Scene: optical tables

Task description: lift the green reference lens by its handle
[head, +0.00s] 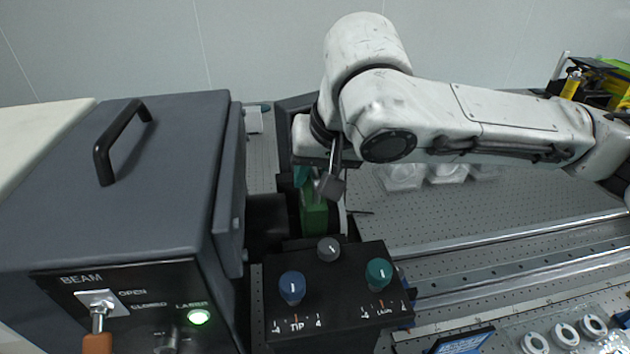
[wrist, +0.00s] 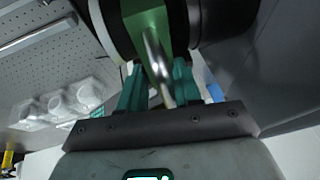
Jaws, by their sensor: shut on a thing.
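The green reference lens (head: 314,214) stands behind the black knob box in the head view, partly hidden by my arm. In the wrist view its green body (wrist: 148,28) is at the top, between dark round parts. A shiny metal handle (wrist: 157,66) runs down from it between the teal fingers of my gripper (wrist: 158,88). My gripper is shut on this handle. In the head view only a little teal of my gripper (head: 302,176) shows above the green body. I cannot tell whether the lens is resting or raised.
A dark laser housing (head: 120,200) with a black top handle stands close on the left. The black knob box (head: 335,270) is in front. Clear plastic pieces (head: 425,175) sit behind on the perforated table (head: 460,215). White rings (head: 565,335) lie at front right.

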